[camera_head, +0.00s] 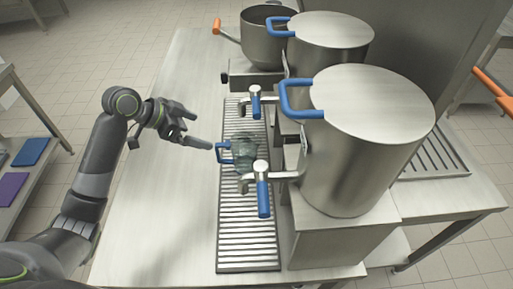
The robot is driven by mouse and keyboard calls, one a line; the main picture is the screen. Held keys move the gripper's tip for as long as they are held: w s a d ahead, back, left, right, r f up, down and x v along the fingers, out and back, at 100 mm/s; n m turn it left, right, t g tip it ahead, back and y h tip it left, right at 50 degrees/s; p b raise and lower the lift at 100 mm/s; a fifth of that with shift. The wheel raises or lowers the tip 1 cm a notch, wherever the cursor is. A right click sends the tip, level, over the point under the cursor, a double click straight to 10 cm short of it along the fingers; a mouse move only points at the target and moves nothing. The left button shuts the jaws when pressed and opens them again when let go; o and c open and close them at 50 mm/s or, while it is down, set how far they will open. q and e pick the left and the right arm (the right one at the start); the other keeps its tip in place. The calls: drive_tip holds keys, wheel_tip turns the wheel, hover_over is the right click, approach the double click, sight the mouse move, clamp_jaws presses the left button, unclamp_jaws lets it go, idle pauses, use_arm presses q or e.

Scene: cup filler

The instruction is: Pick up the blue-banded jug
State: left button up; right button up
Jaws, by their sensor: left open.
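The blue-banded jug (243,152) is a small see-through vessel with a blue handle (224,153) on its left side. It stands on the slatted drip tray (231,245), between the two taps. My left gripper (203,129) is open and empty, just left of the jug and apart from it. One finger points toward the jug's handle. My right gripper does not show.
Two large steel urns (368,150) with blue handles stand right of the tray. Their blue-levered taps (263,195) reach over it. A saucepan (262,45) sits behind on a burner. The steel counter (165,225) is clear on the left.

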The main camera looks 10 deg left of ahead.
use_arm(q)
drive_tip(key=d, duration=0.2)
drive_tip(key=p, duration=0.3)
approach(239, 143)
drive_tip(key=shift+m, duration=0.3)
drive_tip(key=x, duration=0.6)
drive_tip(key=shift+w, duration=0.1)
drive_tip(key=shift+w+d+f, duration=0.15)
drive_tip(key=shift+f, duration=0.15)
drive_tip(key=shift+w+d+f+p, duration=0.15)
drive_tip(key=shift+d+f+p, duration=0.2)
drive_tip(key=shift+p, duration=0.35)
drive_tip(key=p+x, duration=0.1)
drive_tip(key=x, duration=0.2)
drive_tip(key=shift+d, duration=0.1)
drive_tip(key=shift+w+d+f, duration=0.15)
drive_tip(key=shift+d+f, duration=0.1)
drive_tip(key=shift+f, duration=0.25)
drive_tip(key=c, duration=1.2)
drive_tip(key=shift+c, duration=0.7)
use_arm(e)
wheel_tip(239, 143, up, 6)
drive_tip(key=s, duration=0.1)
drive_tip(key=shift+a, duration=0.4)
use_arm(q)
drive_tip(key=shift+w, duration=0.1)
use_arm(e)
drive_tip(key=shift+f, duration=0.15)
